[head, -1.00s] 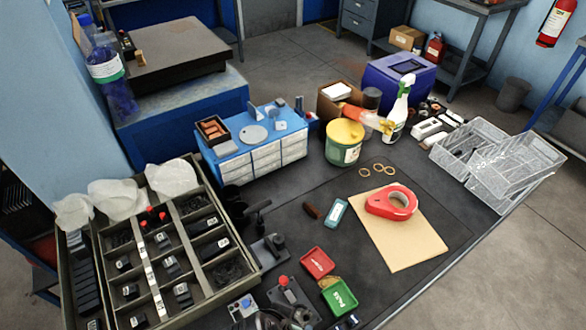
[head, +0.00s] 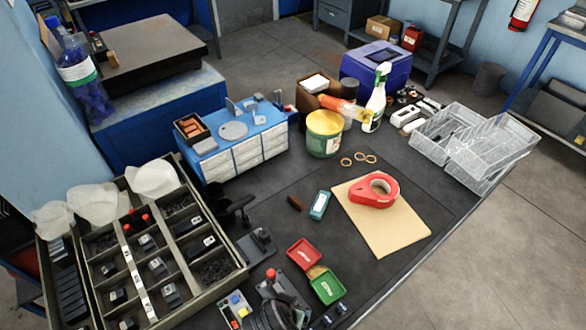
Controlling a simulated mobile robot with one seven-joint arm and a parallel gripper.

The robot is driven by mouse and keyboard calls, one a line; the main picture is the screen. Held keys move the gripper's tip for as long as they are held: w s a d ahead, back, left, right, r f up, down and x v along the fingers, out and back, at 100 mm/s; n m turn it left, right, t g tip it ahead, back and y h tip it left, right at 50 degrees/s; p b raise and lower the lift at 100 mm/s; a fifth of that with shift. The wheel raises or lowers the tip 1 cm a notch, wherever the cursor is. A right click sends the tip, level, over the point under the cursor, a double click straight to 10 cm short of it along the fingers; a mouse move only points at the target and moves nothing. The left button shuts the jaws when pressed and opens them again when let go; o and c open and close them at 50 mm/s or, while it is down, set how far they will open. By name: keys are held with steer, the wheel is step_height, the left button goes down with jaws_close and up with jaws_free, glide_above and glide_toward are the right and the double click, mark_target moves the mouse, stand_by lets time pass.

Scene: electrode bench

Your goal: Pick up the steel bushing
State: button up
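I cannot pick out the steel bushing for certain. Small grey metallic pieces (head: 341,309) lie on the dark bench near the bottom edge, right below the green tray (head: 327,286); one of them may be the bushing, but they are too small to tell. My gripper is not recognisable in the head view.
A compartment tray (head: 243,268) of dark parts fills the left. A red tray (head: 303,254) and a push-button box (head: 236,307) are near the front. A red tape dispenser (head: 374,191) sits on a tan sheet (head: 395,235). The dark mat (head: 270,215) has bare room.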

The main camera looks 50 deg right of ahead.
steer(key=c, duration=1.2)
steer(key=shift+s, duration=0.1)
jaws_close()
steer(key=shift+f, duration=0.1)
